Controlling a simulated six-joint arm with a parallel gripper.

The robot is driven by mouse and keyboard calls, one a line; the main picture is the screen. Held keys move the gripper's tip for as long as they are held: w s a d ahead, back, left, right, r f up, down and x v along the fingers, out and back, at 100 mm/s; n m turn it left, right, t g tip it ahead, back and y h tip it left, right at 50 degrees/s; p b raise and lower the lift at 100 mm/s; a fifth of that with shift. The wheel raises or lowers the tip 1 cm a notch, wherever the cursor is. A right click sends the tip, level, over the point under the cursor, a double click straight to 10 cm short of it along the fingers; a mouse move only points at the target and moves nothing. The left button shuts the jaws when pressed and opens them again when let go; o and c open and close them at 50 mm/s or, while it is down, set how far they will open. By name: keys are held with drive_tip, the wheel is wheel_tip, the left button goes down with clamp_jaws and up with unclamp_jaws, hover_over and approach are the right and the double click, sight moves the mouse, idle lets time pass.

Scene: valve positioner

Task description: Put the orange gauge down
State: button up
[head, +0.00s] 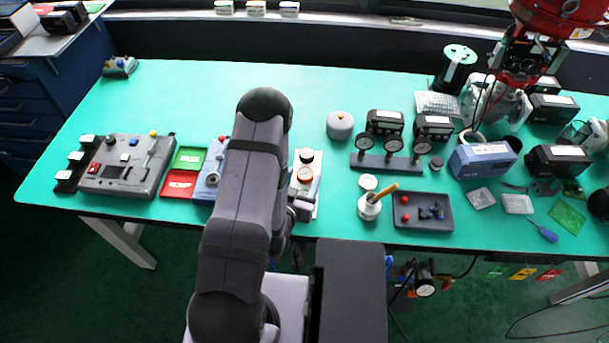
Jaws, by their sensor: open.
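A small round gauge (305,174) with an orange-red rim and a pale face shows just right of my raised arm. It is at a pale plate or block near the front edge of the table, and I cannot tell whether it rests on it. My arm's dark links hide the space left of the gauge. A small dark part of my wrist shows below the gauge, but my gripper's jaws are hidden, so I cannot see whether they touch the gauge.
A gauge stand (385,162) with black gauges is to the right. A white pot (370,207) with a wooden-handled tool and a dark tray (423,224) are near the front edge. Green and red trays (180,184) and a grey control box (125,165) are left. The back middle table is clear.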

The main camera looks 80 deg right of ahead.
drive_tip(key=shift+p+v, duration=0.35)
drive_tip(key=shift+v, duration=1.85)
